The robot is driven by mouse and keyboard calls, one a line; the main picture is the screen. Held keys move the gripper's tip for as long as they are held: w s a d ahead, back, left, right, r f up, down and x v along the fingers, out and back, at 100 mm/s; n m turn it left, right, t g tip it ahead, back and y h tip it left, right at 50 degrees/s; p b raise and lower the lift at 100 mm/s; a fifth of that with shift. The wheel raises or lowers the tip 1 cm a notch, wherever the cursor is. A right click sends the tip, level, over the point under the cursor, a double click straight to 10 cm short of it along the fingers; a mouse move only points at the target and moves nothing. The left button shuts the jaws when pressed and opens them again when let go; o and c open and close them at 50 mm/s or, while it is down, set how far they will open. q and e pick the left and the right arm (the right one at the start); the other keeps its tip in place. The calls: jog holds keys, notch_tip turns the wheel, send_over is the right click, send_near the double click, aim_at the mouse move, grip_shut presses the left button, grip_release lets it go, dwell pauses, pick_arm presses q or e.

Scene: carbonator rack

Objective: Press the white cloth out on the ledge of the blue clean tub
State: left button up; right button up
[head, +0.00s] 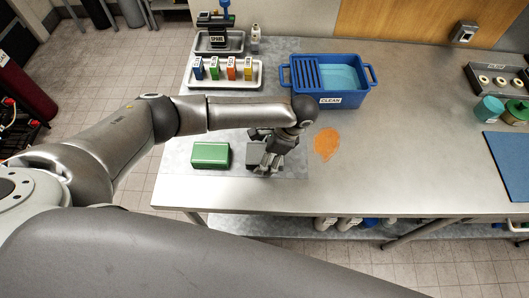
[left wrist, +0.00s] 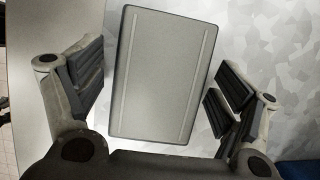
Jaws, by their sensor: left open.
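The blue tub (head: 302,92) with a CLEAN label stands at the back of the counter. Its left part is a ribbed ledge (head: 305,74), which looks bare, and its right part holds light blue liquid (head: 341,77). I see no white cloth in either view. My left gripper (head: 268,166) is open, pointing down over a grey rectangular block (head: 253,157) in front of the tub. In the left wrist view the block (left wrist: 160,75) lies between the spread fingers, with a gap on each side. My right gripper is not in view.
A green box (head: 210,155) sits left of the grey block. An orange stain (head: 326,144) lies to its right. A blue mat (head: 509,160) lies far right. The counter's middle right is clear.

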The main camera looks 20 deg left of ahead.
pick_arm(q)
jog(key=shift+f+b, duration=0.15)
jog(key=shift+b, duration=0.35)
jog(key=b+v, duration=0.2)
jog(key=v, duration=0.2)
jog(key=shift+a, duration=0.1)
jog(key=v, duration=0.7)
jog(key=shift+s+a, duration=0.15)
jog(key=shift+a, duration=0.15)
